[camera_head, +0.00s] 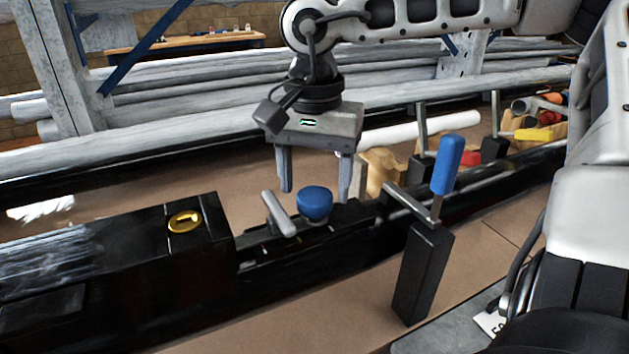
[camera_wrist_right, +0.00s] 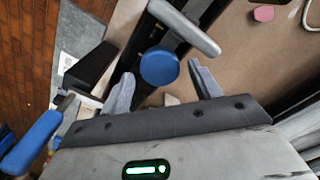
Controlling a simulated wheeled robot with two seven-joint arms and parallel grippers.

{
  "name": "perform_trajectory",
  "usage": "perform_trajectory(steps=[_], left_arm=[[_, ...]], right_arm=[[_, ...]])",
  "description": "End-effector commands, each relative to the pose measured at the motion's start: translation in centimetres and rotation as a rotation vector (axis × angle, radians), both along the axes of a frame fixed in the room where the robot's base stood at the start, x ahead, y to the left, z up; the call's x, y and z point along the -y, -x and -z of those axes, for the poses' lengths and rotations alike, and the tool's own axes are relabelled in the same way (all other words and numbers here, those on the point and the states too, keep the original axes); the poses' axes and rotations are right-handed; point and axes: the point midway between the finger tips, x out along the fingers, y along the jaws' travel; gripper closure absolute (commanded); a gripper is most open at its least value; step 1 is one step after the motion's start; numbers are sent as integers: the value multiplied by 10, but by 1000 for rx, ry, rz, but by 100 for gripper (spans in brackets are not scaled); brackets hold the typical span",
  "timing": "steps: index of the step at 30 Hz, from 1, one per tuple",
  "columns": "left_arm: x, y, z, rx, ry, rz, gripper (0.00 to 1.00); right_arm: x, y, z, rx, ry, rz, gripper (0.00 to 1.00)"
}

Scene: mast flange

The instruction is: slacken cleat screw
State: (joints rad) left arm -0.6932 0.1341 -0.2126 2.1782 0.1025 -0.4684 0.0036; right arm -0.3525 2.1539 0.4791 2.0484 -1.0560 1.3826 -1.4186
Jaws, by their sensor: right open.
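A round blue knob (camera_head: 314,203), which may be the cleat screw's head, sits on a black rail fixture (camera_head: 262,246). A grey bar handle (camera_head: 278,213) stands tilted just left of it. My right gripper (camera_head: 315,192) points down over the knob, with its open fingers on either side of it. In the right wrist view the knob (camera_wrist_right: 160,67) shows just beyond and between the fingertips (camera_wrist_right: 163,82), with the grey bar (camera_wrist_right: 185,27) past it. I cannot tell whether the fingers touch the knob. My left gripper is not in view.
A lever with a blue grip (camera_head: 447,165) rises from a black post (camera_head: 422,272) close to the right of the gripper. A gold ring (camera_head: 185,222) lies on the black block at left. Tools and wooden pieces (camera_head: 381,170) lie behind. Long grey beams (camera_head: 200,120) cross the back.

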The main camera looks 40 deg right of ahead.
Motion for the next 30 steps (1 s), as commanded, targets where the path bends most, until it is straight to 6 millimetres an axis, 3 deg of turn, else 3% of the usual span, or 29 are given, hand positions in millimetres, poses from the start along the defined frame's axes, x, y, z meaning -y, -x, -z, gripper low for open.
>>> perform_trajectory(steps=[2,11,16,20,30], left_arm=[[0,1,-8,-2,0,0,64],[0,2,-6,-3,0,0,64],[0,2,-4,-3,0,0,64],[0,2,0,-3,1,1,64],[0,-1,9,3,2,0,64]], right_arm=[[0,0,-11,0,1,0,37],[0,0,-10,0,1,2,37],[0,0,-9,0,2,138,37],[0,0,-10,-2,4,430,37],[0,0,-14,0,11,1440,37]])
